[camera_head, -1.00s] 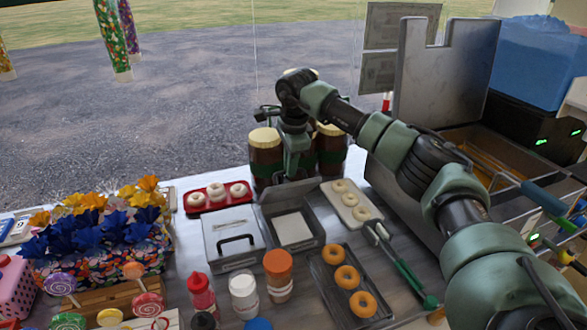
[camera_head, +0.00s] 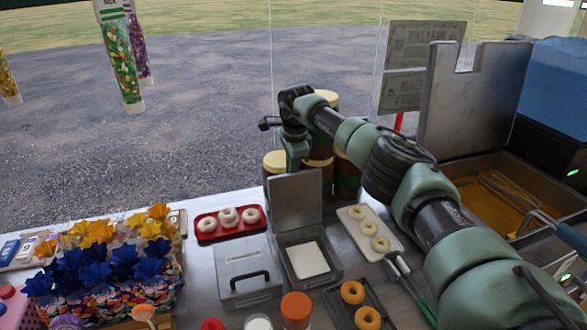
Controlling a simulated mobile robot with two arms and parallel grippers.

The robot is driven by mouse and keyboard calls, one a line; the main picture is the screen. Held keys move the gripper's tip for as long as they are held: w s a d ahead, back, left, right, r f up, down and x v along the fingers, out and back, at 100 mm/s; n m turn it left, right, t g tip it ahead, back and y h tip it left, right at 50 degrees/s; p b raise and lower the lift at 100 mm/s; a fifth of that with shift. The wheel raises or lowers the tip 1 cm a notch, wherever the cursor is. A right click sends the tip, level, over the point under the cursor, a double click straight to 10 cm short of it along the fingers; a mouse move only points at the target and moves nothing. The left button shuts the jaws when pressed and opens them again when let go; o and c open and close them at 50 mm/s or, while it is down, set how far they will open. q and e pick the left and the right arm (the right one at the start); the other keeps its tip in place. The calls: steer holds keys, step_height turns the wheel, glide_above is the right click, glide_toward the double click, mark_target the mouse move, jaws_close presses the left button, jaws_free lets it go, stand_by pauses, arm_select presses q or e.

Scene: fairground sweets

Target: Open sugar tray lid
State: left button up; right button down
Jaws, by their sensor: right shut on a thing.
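The sugar tray (camera_head: 336,271) is a grey metal box with white contents, at the centre of the counter. Its lid (camera_head: 296,201) stands up nearly vertical at the tray's back edge, and the tray is open. My right gripper (camera_head: 297,161) is at the top edge of the lid, shut on it. Its fingertips are partly hidden by the lid. A second grey tray (camera_head: 240,256) with a black handle stands just left and is closed. My left gripper is not in view.
A red tray (camera_head: 203,238) and a white tray (camera_head: 349,232) of pale rings flank the lid. Brown jars (camera_head: 346,178) with cream lids stand behind. Orange rings (camera_head: 352,292) lie on a dark tray in front. Tongs (camera_head: 412,291) lie right; a fryer (camera_head: 459,176) stands beyond.

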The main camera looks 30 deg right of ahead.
steer(key=shift+w+d+r, duration=0.2)
steer(key=shift+w+d, duration=0.05)
steer(key=shift+w, duration=0.35)
steer(key=c, duration=1.6)
jaws_free()
steer(key=shift+o, duration=0.5)
steer(key=shift+w+f, duration=0.25)
steer(key=shift+w, duration=0.15)
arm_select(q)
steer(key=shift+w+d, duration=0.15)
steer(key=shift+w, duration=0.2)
arm_select(e)
steer(key=shift+f, duration=0.2)
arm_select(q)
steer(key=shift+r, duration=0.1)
